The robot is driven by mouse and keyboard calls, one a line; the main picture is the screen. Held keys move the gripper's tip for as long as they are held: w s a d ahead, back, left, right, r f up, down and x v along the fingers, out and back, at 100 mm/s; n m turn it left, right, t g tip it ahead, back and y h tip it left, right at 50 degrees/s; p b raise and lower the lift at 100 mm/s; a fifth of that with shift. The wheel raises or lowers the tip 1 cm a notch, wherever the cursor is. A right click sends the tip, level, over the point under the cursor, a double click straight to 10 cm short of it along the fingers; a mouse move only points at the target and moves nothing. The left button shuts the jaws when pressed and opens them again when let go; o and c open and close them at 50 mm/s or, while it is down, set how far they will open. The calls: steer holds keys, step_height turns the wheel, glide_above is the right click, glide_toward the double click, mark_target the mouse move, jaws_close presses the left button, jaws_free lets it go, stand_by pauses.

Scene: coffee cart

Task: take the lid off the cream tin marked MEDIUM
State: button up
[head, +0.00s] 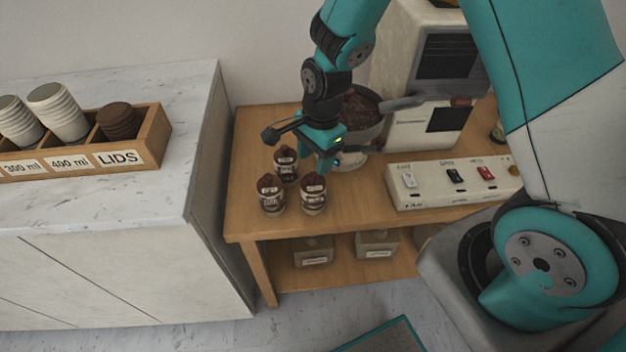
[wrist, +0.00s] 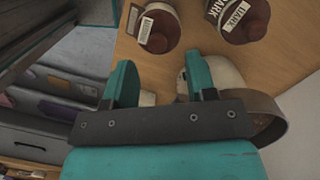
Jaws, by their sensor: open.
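Three small cream tins with dark brown lids stand together on the wooden cart: a front-left tin (head: 272,203), a back tin (head: 287,171) and a front-right tin (head: 313,201). Their labels are too small to read in the head view. In the wrist view, one tin at the top edge has a label reading DARK (wrist: 238,16). Another dark-lidded tin (wrist: 160,28) beside it has a small label that I cannot read surely. My gripper (head: 327,160) is open and empty, above and just behind the front-right tin. In the wrist view its fingers (wrist: 162,78) are apart.
A bowl of dark beans (head: 360,112) and a cream machine (head: 420,122) stand close behind and right of my gripper. A switch panel (head: 455,184) lies to the right. A marble counter (head: 110,215) at left carries a wooden cup-and-lid rack (head: 158,145). Bins (head: 315,252) sit below.

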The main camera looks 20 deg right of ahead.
mark_target(313, 174)
steer(key=f, duration=0.5)
steer(key=shift+s+a+p, duration=0.25)
steer(key=shift+a+p, duration=0.1)
steer(key=shift+p, duration=0.05)
jaws_close()
steer(key=shift+r, duration=0.1)
